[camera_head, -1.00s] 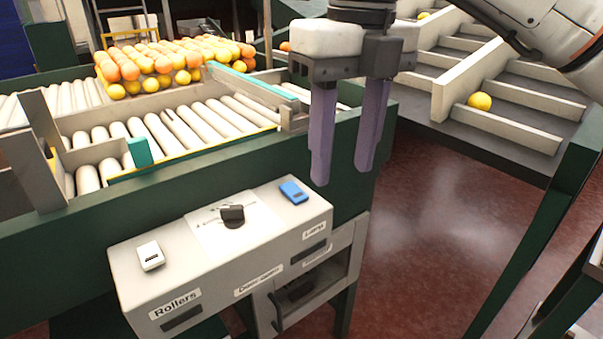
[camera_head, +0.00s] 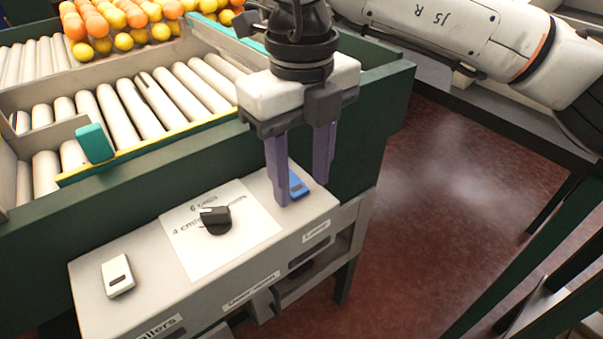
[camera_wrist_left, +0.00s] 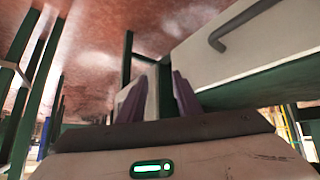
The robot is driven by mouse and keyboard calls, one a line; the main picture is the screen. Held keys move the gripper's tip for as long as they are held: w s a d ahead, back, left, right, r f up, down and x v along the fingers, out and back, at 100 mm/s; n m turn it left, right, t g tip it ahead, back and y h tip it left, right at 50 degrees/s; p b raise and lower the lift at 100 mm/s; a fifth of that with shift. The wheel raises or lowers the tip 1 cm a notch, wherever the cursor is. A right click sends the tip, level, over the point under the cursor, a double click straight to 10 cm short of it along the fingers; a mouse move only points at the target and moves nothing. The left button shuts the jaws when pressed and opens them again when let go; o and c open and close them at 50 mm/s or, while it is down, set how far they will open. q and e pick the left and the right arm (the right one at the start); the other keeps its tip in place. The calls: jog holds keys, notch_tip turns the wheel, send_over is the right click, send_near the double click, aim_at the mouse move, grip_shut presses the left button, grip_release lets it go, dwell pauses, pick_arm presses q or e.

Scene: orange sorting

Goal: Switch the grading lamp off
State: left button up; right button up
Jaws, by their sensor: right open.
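The blue switch (camera_head: 298,185) sits on the top right of the grey control box (camera_head: 90,275), above the label "Lamp" (camera_head: 316,232). Which way it is set I cannot tell. My right gripper (camera_head: 302,190) points down over it, open, with one purple finger in front of the switch and the other behind to its right. The front finger hides part of the switch. Whether a finger touches it I cannot tell. My left gripper (camera_wrist_left: 158,98) shows only in the left wrist view, its purple fingers apart with nothing seen between them.
A white switch (camera_head: 117,275) and a black dial (camera_head: 215,220) on a paper scale share the box top. The green conveyor frame (camera_head: 375,110) with rollers and oranges stands behind. A pale panel with a dark handle (camera_wrist_left: 245,25) is close to my left gripper. Red floor lies right.

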jog(key=shift+f, duration=0.45)
jog(key=c, duration=1.1)
jog(key=shift+o, duration=0.2)
jog(key=shift+w+a+r+p, duration=0.1)
jog(key=shift+r+p, duration=0.15)
jog(key=shift+p, duration=0.25)
jog(key=p, duration=0.1)
jog(key=g+h+p, duration=0.1)
jog(key=g+p, duration=0.1)
jog(key=shift+w+a+r, duration=0.15)
jog(key=shift+w+r, duration=0.1)
pick_arm(q)
jog(key=shift+w+r+p, duration=0.2)
jog(key=shift+r+p, duration=0.1)
jog(key=shift+r, duration=1.1)
jog(key=shift+w+r+p, duration=0.15)
jog(key=shift+r+p, duration=0.1)
jog(key=shift+r, duration=1.15)
pick_arm(e)
jog(key=shift+w+f+g+h, duration=0.1)
jog(key=shift+f+g+h, duration=0.05)
jog(key=shift+g+h, duration=0.3)
jog(key=o, duration=1.1)
jog(key=shift+a, duration=0.1)
jog(key=shift+c, duration=0.2)
